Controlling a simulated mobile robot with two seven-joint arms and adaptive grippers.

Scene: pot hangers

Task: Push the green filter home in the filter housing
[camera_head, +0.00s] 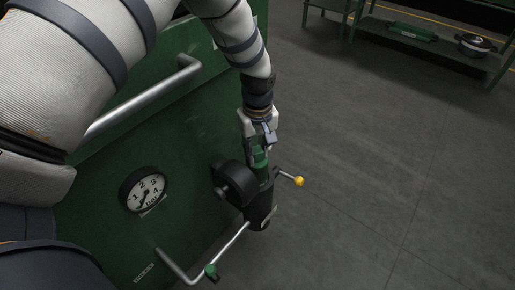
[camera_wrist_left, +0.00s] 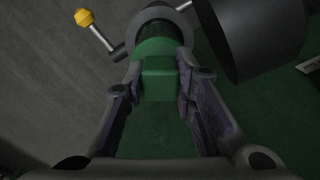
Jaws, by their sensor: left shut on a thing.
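The green filter (camera_head: 259,158) shows as a green block at the mouth of the dark filter housing (camera_head: 259,211). In the left wrist view the filter (camera_wrist_left: 158,75) sits between my fingers, its far end at the grey ring of the housing (camera_wrist_left: 165,13). How deep it sits in the housing is hidden. My left gripper (camera_head: 258,150) comes from above and is shut on the filter; it also shows in the left wrist view (camera_wrist_left: 157,85). My right gripper is not in view.
A lever with a yellow knob (camera_head: 299,181) sticks out right of the housing. A black round part (camera_head: 236,184) joins the housing to the green panel (camera_head: 185,225). The panel bears a dial gauge (camera_head: 144,191) and metal handles. A shelf (camera_head: 425,45) stands far behind. The floor at right is clear.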

